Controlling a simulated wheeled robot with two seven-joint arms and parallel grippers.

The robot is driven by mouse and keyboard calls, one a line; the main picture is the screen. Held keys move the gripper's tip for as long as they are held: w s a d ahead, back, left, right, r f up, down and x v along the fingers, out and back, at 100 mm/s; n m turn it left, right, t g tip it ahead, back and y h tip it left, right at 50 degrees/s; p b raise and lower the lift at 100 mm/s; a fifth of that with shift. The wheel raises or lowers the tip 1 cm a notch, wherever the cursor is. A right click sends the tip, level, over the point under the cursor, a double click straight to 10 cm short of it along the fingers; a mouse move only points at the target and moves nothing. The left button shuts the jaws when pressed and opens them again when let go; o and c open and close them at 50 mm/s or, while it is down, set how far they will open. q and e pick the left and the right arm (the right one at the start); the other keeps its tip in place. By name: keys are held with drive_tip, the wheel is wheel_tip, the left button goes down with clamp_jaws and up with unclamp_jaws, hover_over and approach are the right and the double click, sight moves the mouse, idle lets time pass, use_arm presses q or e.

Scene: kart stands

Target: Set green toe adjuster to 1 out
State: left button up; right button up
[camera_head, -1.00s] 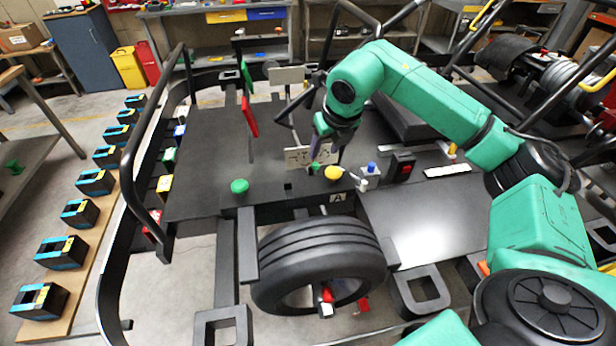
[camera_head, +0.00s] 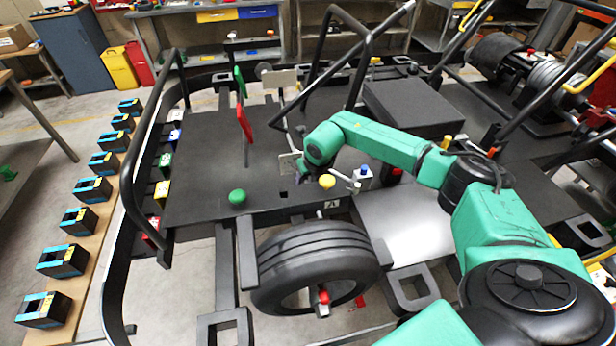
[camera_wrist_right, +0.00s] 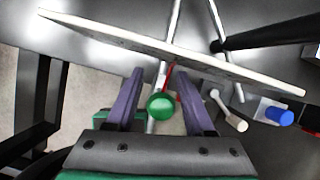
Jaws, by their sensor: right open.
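In the right wrist view, a round green knob (camera_wrist_right: 161,105), which I take as the green toe adjuster, lies between the two purple fingers of my right gripper (camera_wrist_right: 174,79). The fingers are open, with a gap visible on both sides of the knob. A thin red pointer rises behind it towards a pale plate (camera_wrist_right: 175,48), seen nearly edge-on. In the head view my right gripper (camera_head: 308,168) is beside the pale plate (camera_head: 288,165); the arm hides the knob there, and the scale marks cannot be read. My left gripper is out of view.
A green dome (camera_head: 237,196) and a yellow dome (camera_head: 327,181) stand on the black floor pan. A blue-topped block (camera_head: 363,174) is to the right of the gripper. Black tubes rise behind, and a tyre (camera_head: 315,262) is in front.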

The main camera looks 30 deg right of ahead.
clamp_jaws()
drive_tip(key=shift+r, duration=0.1)
idle(1.2)
